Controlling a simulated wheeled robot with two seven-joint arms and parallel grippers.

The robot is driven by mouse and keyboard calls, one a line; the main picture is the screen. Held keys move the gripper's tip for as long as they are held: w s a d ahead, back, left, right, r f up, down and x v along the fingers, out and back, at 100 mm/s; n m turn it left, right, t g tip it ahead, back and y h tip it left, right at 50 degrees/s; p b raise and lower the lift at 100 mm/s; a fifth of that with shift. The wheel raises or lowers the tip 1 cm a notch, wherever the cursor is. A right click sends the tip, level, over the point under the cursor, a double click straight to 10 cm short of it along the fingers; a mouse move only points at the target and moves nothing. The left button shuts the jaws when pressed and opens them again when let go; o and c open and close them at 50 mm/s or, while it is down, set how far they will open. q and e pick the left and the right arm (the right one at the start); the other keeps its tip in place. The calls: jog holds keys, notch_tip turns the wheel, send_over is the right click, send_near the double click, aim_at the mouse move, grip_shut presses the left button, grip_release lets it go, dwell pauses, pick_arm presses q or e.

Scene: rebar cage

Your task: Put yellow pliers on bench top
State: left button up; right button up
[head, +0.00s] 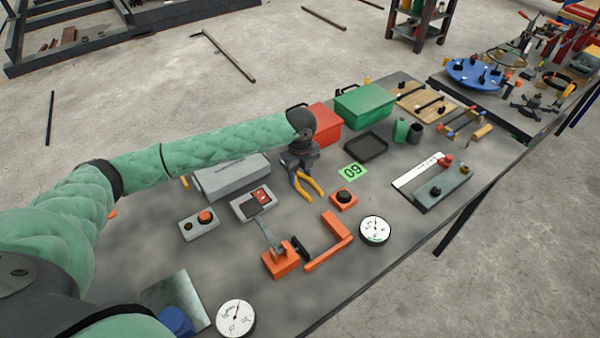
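The yellow pliers (314,185) show just below my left gripper (294,173), over the middle of the bench top (320,285). Their yellow handles spread toward the lower right, and a blue part shows near the gripper. The pliers' head is hidden by or between the fingers. The fingers point down and overlap the pliers, but I cannot tell whether they are closed on them, or whether the pliers touch the bench. My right gripper is not in view.
Around the gripper are a grey toolbox (232,177), a red box (323,125), a black tray (366,145), a green 09 card (353,172) and an orange button box (343,199).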

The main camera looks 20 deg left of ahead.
pick_arm(q)
jog(key=o, duration=0.3)
jog(key=shift+o, duration=0.2)
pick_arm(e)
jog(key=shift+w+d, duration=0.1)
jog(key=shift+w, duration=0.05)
pick_arm(q)
jog(key=shift+r, duration=0.25)
notch_tip(320, 180, up, 12)
jog(key=b, duration=0.4)
jog(key=shift+f, duration=0.15)
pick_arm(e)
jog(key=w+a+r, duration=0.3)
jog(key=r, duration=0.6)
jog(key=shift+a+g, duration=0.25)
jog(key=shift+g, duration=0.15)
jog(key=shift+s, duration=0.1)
